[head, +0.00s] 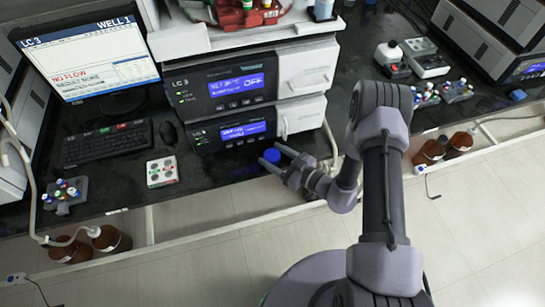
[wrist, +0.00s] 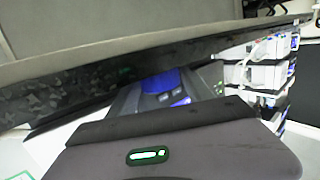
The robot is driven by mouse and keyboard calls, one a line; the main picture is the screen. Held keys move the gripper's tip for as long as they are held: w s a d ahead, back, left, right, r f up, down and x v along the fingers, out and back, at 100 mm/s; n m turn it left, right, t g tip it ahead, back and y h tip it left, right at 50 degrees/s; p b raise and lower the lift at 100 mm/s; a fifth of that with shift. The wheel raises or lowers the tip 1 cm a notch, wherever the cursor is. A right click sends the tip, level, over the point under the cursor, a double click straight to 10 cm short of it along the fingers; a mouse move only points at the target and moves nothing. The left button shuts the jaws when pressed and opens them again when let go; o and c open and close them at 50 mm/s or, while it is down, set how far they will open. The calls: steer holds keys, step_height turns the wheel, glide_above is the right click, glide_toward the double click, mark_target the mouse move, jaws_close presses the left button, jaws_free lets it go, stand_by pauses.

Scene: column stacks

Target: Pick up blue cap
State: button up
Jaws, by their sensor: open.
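The blue cap (head: 272,155) is a small round blue piece on the dark bench top, in front of the LC 3 stack, in the head view. My gripper (head: 273,157) is open, with its two fingers reaching toward the cap from the right. The cap appears to lie between the fingertips, but I cannot tell whether they touch it. In the wrist view, a blue patch that looks like the cap (wrist: 166,80) shows beyond my gripper's dark body, partly hidden by it.
The LC 3 stack (head: 228,88) stands close behind. A white pad with coloured dots (head: 162,171), a keyboard (head: 106,143) and a mouse (head: 169,134) lie to the left. Another small blue object (head: 517,95) lies far right. Brown bottles (head: 428,152) stand below the bench's front edge.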

mark_target(266, 151)
steer(key=x, duration=0.3)
steer(key=shift+w+a+f+b, duration=0.15)
steer(key=shift+w+a+b, duration=0.05)
steer(key=shift+a+b, duration=0.15)
steer(key=shift+d, duration=0.1)
steer(key=c, duration=1)
steer(key=shift+r+p, duration=0.5)
steer(key=shift+p, duration=0.1)
steer(key=f+p+v, duration=0.2)
steer(key=p+v, duration=0.2)
steer(key=v, duration=1.3)
steer(key=shift+s+d+f, duration=0.4)
steer(key=shift+s+f, duration=0.05)
steer(key=shift+f, duration=0.05)
steer(key=shift+r, duration=0.15)
step_height(266, 151, up, 2)
steer(key=shift+r+p, duration=0.1)
steer(key=shift+p, duration=0.85)
